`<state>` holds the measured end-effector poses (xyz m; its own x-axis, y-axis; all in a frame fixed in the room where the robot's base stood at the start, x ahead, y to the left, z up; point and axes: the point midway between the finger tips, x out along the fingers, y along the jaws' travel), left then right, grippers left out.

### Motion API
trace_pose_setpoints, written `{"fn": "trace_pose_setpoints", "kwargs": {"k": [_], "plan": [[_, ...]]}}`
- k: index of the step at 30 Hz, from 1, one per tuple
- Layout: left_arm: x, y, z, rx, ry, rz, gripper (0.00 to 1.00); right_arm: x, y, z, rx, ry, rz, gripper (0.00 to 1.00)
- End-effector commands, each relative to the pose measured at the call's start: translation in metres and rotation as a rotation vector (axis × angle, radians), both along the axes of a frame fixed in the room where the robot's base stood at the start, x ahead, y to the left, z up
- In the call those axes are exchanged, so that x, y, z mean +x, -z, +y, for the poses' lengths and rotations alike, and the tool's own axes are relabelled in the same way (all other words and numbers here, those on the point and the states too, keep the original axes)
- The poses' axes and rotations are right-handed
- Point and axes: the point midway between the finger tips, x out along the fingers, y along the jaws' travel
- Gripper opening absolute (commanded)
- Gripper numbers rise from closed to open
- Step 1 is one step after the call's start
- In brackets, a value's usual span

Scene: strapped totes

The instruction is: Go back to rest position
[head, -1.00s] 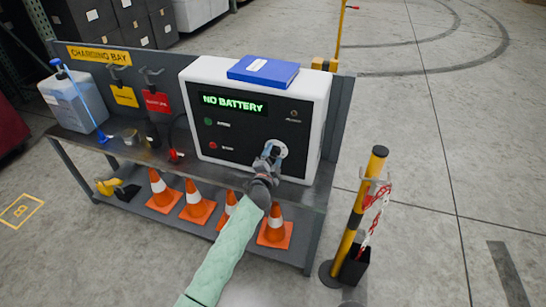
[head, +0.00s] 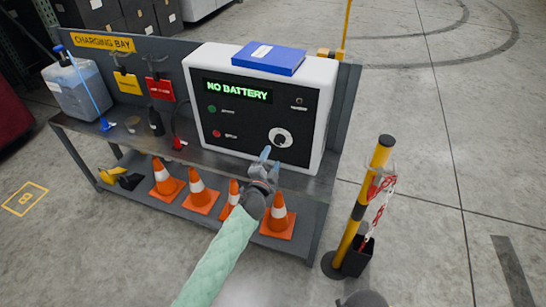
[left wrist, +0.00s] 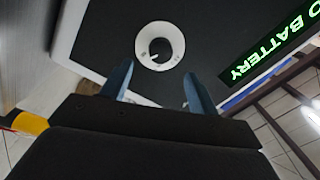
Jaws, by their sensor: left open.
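My left gripper (head: 268,157) is open and empty, just below and in front of the round white dial (head: 280,138) on the charger (head: 320,100). The charger is a white box with a black front panel, and its green display reads "NO BATTERY". In the left wrist view, the dial (left wrist: 160,46) with its dark knob lies beyond the two blue fingertips (left wrist: 158,80), apart from them. My left arm comes up from the bottom in a pale green sleeve. My right gripper is not clearly seen; a dark rounded piece shows at the bottom edge.
The charger stands on a dark bench (head: 215,160) with orange cones (head: 200,197) on its lower shelf. A blue binder (head: 268,58) lies on top of the charger. A yellow-black post (head: 362,205) with a red-white chain stands right of the bench. Floor further right is clear.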

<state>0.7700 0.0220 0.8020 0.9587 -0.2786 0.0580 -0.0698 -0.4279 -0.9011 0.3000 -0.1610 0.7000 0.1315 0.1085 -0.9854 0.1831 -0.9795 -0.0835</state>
Motion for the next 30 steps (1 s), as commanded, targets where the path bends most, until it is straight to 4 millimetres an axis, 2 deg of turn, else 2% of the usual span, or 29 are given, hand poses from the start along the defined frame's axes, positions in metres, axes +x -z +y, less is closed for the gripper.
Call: {"fn": "trace_pose_setpoints", "kwargs": {"k": [17,24,30], "plan": [[0.001,0.002,0.003,-0.016,-0.012,0.016,0.60,-0.001,0.001,0.001,0.002,0.001,0.002,0.36],[0.004,0.030,0.035,-0.101,-0.193,0.215,0.60,-0.001,0.000,0.001,0.002,0.001,0.001,0.36],[-0.014,0.022,0.069,-0.269,-0.380,0.440,0.60,0.000,0.000,0.001,0.001,0.000,0.000,0.36]]}}
